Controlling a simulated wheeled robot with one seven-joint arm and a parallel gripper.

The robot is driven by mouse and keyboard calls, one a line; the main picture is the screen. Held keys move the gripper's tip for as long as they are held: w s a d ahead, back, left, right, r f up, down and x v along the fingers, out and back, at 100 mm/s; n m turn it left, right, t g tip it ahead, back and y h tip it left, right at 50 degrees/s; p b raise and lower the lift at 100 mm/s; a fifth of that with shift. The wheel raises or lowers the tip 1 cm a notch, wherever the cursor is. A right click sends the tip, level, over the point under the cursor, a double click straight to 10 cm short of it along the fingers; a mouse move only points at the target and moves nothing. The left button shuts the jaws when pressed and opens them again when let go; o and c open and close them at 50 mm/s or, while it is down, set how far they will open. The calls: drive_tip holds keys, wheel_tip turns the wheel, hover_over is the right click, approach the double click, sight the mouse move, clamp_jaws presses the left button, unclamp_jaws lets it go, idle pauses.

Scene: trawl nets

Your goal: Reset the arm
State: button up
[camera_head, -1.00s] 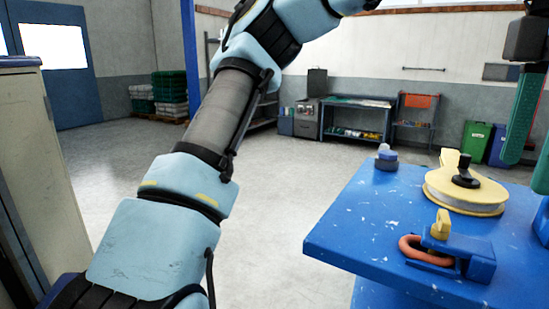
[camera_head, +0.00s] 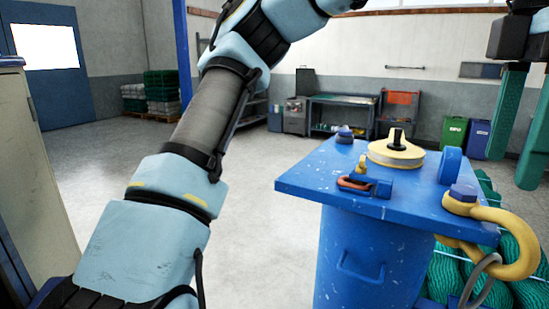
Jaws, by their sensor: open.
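My arm (camera_head: 205,120), in light blue and grey, rises from the lower left and leaves the head view at the top. My gripper (camera_head: 514,168) hangs at the upper right, with a dark body and two green fingers pointing down. The fingers stand apart, and I see nothing held between them. Part of the gripper is cut off by the right edge of the frame. It appears above and to the right of the blue stand (camera_head: 310,187).
The stand carries a yellow pulley wheel (camera_head: 397,153), a red-orange ring (camera_head: 355,185) and a big yellow shackle (camera_head: 515,258). Green netting (camera_head: 440,275) lies beside it. A beige cabinet (camera_head: 35,170) is close on the left. Open floor (camera_head: 255,220) lies between.

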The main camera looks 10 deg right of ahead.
drive_tip(key=w+a+f+n+g+y+b, duration=0.1)
drive_tip(key=w+a+f+n, duration=0.25)
drive_tip(key=f+n, duration=0.55)
drive_tip(key=w+a+f+n+y+b, duration=0.1)
drive_tip(key=w+a+f+n, duration=0.3)
drive_tip(key=f+n, duration=0.5)
drive_tip(key=w+a+f+n+g+y+b, duration=0.1)
drive_tip(key=w+a+f+n+y, duration=0.1)
drive_tip(key=w+f+n, duration=0.5)
drive_tip(key=w+a+f+n+t+h, duration=0.1)
drive_tip(key=w+a+n, duration=0.3)
drive_tip(key=a+n, duration=0.4)
drive_tip(key=w+a+f+n+t+h+b, duration=0.1)
drive_tip(key=w+a+f+n, duration=0.2)
drive_tip(key=a+n, duration=0.6)
drive_tip(key=w+a+f+n+t+h+b, duration=0.1)
drive_tip(key=w+a+n, duration=0.4)
drive_tip(key=n, duration=1.2)
drive_tip(key=a+f+h, duration=0.1)
drive_tip(key=a, duration=0.2)
drive_tip(key=shift+a+t, duration=0.15)
drive_tip(key=shift+t, duration=0.15)
drive_tip(key=shift+w+f, duration=0.1)
